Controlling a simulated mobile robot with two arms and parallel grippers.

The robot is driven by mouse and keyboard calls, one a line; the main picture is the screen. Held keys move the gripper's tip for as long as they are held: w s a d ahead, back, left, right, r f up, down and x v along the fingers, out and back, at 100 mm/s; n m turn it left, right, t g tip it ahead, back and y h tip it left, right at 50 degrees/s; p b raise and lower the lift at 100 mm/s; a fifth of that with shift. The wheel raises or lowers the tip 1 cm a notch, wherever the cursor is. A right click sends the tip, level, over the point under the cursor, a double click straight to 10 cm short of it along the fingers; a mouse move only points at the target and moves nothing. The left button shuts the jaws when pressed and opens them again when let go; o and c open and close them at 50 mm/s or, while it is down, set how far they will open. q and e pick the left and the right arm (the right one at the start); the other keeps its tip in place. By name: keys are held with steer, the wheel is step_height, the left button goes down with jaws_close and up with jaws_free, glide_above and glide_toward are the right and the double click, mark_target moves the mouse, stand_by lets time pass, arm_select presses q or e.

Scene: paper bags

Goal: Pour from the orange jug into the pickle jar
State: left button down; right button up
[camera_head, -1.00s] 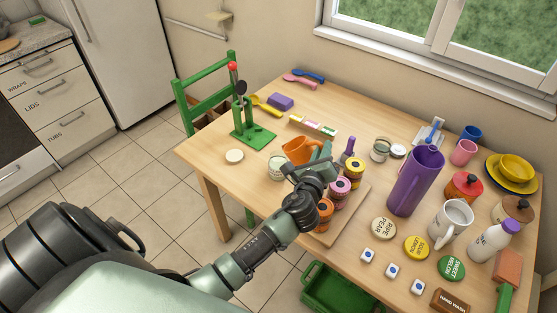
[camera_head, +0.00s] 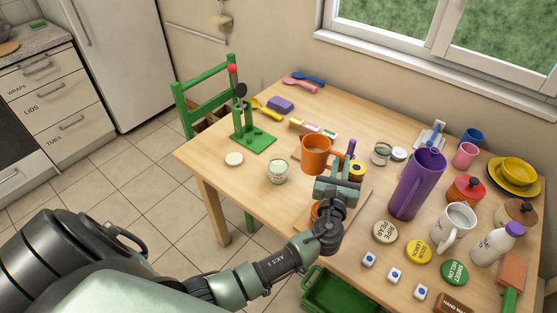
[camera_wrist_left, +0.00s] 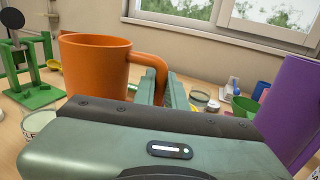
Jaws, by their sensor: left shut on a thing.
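My left gripper (camera_head: 335,178) is shut on the handle of the orange jug (camera_head: 315,155) and holds it roughly upright above the table. In the left wrist view the jug (camera_wrist_left: 94,68) stands left of the gripper (camera_wrist_left: 165,90), which grips its handle; its inside is hidden. An open glass jar (camera_head: 278,171) stands on the table to the jug's left, apart from it; it shows at the left edge of the wrist view (camera_wrist_left: 38,121). A second glass jar (camera_head: 381,152) stands to the right. I cannot read which is the pickle jar. My right gripper is not in view.
A tall purple pitcher (camera_head: 414,185) stands right of my gripper. A yellow jar (camera_head: 357,170) is close beside it. A pale round lid (camera_head: 234,159) and a green stand (camera_head: 250,138) are at the left. Bare table surrounds the left glass jar.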

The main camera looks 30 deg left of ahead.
arm_select(q)
steer(key=shift+d+r, duration=0.3)
steer(key=shift+r, duration=0.1)
steer(key=d+r+p, duration=0.2)
steer(key=d+r, duration=0.1)
steer(key=d, duration=0.2)
steer(key=shift+w+d+r+p, duration=0.2)
steer(key=shift+w+p, duration=0.05)
steer(key=shift+p, duration=0.05)
steer(key=shift+a, duration=0.15)
